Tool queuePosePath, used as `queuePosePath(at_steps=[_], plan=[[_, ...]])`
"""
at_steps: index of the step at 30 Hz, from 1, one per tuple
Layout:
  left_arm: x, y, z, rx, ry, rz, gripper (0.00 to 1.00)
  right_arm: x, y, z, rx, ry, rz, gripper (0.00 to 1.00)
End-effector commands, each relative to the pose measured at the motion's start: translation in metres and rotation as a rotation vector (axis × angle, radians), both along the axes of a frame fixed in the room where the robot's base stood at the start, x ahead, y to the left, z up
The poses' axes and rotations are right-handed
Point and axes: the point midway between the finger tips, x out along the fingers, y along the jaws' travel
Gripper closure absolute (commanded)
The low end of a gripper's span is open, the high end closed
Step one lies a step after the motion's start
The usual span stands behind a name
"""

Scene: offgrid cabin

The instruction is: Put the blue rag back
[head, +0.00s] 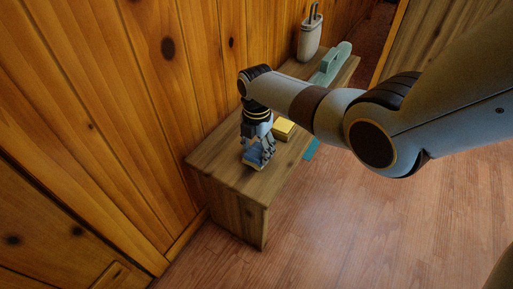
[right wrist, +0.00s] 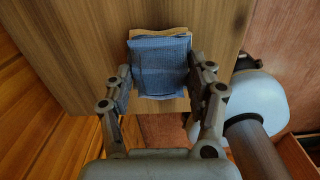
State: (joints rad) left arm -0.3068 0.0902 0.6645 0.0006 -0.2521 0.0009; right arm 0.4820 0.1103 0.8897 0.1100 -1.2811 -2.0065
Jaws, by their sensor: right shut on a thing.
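The blue rag (head: 252,164) is a small folded cloth low over the near end of a wooden bench (head: 222,172). My right gripper (head: 258,155) points down and is shut on it. In the right wrist view the rag (right wrist: 160,68) sits between the two fingers of my right gripper (right wrist: 160,78). A tan edge (right wrist: 160,32) shows just beyond the rag; I cannot tell whether it belongs to it. I cannot tell whether the rag touches the bench top. My left gripper is not in view.
A yellow block (head: 284,128) lies on the bench close beside my right gripper. A teal strip (head: 311,149) shows at the bench's right edge. Farther back are a pale teal object (head: 330,67) and a whitish holder (head: 309,42). A plank wall (head: 150,90) runs along the left.

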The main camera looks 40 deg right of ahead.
Motion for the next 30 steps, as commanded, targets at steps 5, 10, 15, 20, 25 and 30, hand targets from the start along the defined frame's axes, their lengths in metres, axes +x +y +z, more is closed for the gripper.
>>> queuePosePath(at_steps=[5,10,15,20,25,30], plan=[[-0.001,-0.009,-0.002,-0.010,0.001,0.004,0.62,0.000,0.000,-0.002,0.000,0.000,0.000,0.89],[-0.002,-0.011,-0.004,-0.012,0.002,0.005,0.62,0.000,0.000,-0.004,0.000,0.000,0.000,0.89],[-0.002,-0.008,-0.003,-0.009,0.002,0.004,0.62,0.000,0.000,-0.004,0.000,0.000,0.000,0.24],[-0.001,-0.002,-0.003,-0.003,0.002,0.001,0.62,0.000,0.000,-0.004,0.000,0.000,0.000,0.17],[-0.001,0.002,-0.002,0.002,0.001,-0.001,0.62,0.000,0.000,-0.004,0.000,0.000,0.000,0.17],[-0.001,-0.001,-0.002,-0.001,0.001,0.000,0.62,0.001,0.000,0.008,-0.001,-0.004,0.000,0.17]])
